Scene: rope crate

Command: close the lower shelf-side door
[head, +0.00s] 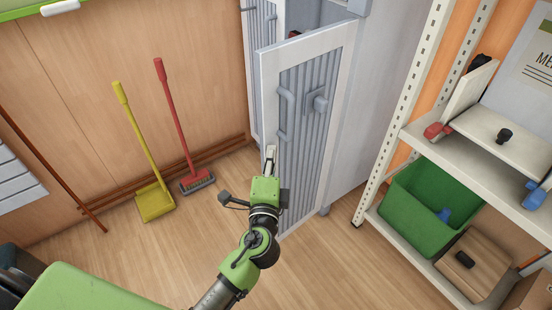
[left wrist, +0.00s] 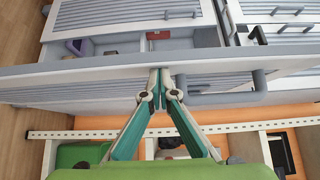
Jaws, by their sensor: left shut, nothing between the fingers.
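The lower shelf-side door (head: 305,125) stands open in the head view, a white-framed panel with grey ribs, bar handles and a square latch plate. It swings out from the grey cabinet (head: 362,110). My left gripper (head: 270,152) is shut and empty, close to the door's free edge, low down. In the left wrist view the door (left wrist: 60,72) runs across the picture as a band, and the shut fingertips (left wrist: 158,74) meet its edge; whether they touch I cannot tell. A grey handle (left wrist: 235,95) is just right of them. My right gripper is out of view.
A white shelf rack (head: 402,120) with a green crate (head: 405,205) stands to the right of the cabinet. A yellow dustpan (head: 155,200) and a red broom (head: 178,115) lean on the left wall. Another door (head: 262,25) shows behind. The floor around the door is clear.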

